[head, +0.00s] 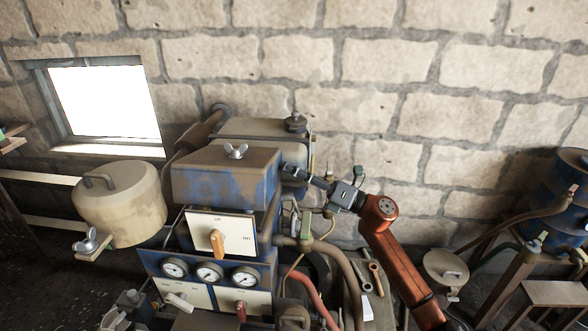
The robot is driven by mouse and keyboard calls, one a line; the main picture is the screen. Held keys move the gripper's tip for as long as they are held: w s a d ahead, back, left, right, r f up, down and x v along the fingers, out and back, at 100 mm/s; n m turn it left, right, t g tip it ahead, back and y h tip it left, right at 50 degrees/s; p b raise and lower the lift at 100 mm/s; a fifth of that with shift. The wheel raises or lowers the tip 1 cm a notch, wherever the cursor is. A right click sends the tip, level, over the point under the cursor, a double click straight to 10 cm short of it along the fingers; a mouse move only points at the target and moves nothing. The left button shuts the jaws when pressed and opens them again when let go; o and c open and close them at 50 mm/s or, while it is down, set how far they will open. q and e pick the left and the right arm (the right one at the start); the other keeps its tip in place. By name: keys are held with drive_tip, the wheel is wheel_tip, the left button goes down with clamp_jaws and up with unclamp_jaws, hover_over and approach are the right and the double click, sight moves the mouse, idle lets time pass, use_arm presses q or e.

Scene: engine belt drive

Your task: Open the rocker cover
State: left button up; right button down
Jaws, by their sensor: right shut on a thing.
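The rocker cover (225,178) is a worn brown and blue box on top of the engine in the head view. A pale wing nut (235,151) stands on its top. The cover looks seated, with its top about level. My right gripper (293,173) reaches in from the right on an orange arm. It is shut at the right end of the cover, on a small dark part there; its fingers partly hide that part. My left gripper is not in view.
Below the cover are a switch panel (221,233) with an orange handle and several gauges (209,272). A beige lidded canister (121,204) stands at left. Pipes and a bench with wrenches (374,276) lie at right. A stone wall is behind.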

drive_tip(key=m+p, duration=0.1)
drive_tip(key=w+r+m+p, duration=0.1)
drive_tip(key=r+p, duration=0.1)
drive_tip(key=shift+w+d+m+t+h, duration=0.15)
drive_tip(key=shift+d+m+t+h, duration=0.1)
drive_tip(key=shift+m+t+h, duration=0.15)
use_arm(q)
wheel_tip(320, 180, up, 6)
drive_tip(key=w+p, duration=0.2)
use_arm(e)
drive_tip(key=shift+w+d+f+m+h, duration=0.15)
drive_tip(key=shift+w+m+h, duration=0.35)
drive_tip(key=shift+m, duration=0.3)
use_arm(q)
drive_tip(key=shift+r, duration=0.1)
